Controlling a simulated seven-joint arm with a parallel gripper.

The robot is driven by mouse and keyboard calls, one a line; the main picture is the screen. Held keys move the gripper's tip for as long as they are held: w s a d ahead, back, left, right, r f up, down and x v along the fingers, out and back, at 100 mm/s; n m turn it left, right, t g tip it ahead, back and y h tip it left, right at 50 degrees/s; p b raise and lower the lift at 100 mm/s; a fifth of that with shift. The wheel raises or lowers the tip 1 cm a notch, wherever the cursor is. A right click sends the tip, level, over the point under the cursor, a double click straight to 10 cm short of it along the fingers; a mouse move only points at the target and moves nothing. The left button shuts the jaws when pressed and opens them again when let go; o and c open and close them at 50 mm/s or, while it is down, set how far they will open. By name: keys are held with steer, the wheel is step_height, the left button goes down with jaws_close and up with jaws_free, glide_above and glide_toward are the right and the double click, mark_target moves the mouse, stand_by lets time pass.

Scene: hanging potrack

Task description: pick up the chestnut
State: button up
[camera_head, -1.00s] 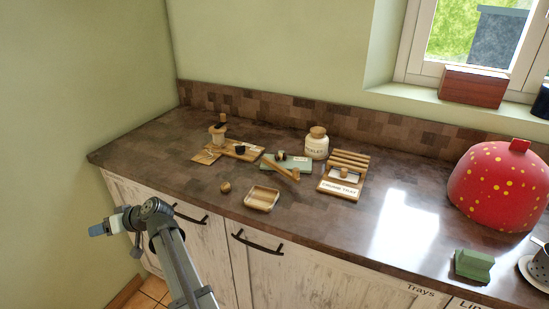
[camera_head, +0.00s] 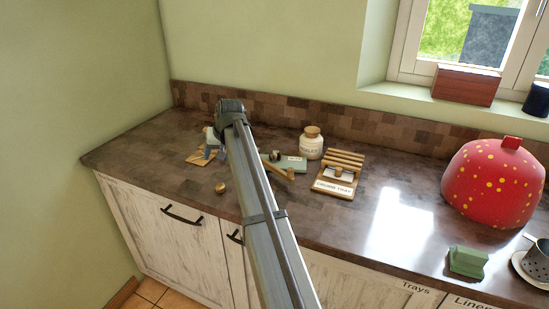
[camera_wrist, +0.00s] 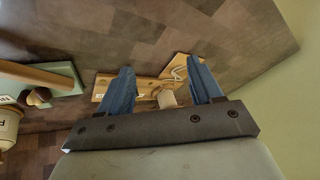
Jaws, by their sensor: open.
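A small round brown thing (camera_head: 220,188), which may be the chestnut, sits alone near the counter's front edge. Another small round brown thing (camera_wrist: 38,96) lies by the green board (camera_wrist: 62,78) in the wrist view. I cannot tell for sure which is the chestnut. My gripper (camera_wrist: 157,72) is open over the wooden board (camera_wrist: 145,83) at the back left. A pale cylindrical piece (camera_wrist: 167,99) shows between its blue fingers, and I cannot tell whether they touch it. In the head view, the gripper (camera_head: 212,143) is partly behind my arm.
A cream jar (camera_head: 311,144) and a slatted wooden rack (camera_head: 342,172) stand right of my arm. A wooden stick (camera_head: 277,168) crosses the green board. A red spotted dome (camera_head: 493,183) and a green block (camera_head: 467,261) are farther right. The front-left counter is mostly clear.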

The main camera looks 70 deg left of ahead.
steer(key=w+d+r+m+t+h, duration=0.1)
steer(key=w+r+m+t, duration=0.15)
steer(key=w, duration=0.65)
steer(key=w+d+r+m+t, duration=0.15)
steer(key=w+r, duration=0.25)
steer(key=w, duration=0.5)
glide_above(275, 153)
steer(key=s+d, duration=0.1)
steer(key=d, duration=0.1)
steer(key=shift+m, duration=0.3)
step_height(275, 153, down, 7)
steer(key=shift+s+a+f, duration=0.15)
steer(key=shift+f, duration=0.05)
steer(key=shift+d+x, duration=0.15)
steer(key=shift+x, duration=1.2)
steer(key=shift+d+x, duration=0.1)
steer(key=shift+x, duration=1.3)
steer(key=shift+d, duration=0.1)
steer(key=c, duration=1.2)
steer(key=shift+r, duration=0.1)
